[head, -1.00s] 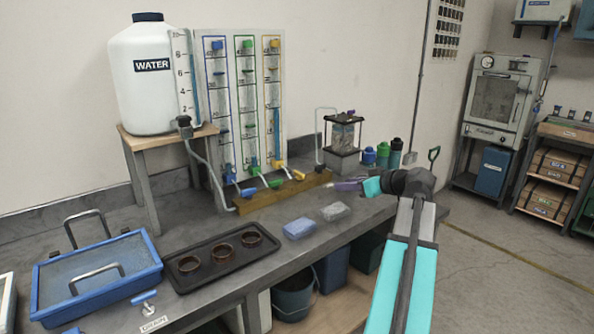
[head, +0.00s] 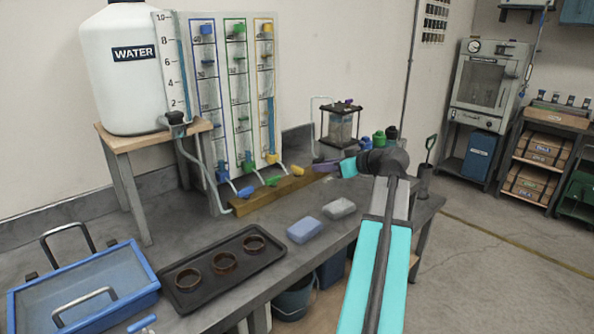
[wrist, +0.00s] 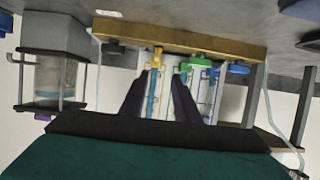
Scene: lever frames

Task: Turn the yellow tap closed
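A flow panel (head: 225,90) with colored tubes stands behind the taps, beside a large water tank (head: 122,85). A framed jar (head: 340,127) stands close behind my gripper. Two sponges (head: 305,230) and a black tray (head: 225,268) lie on the bench in front.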

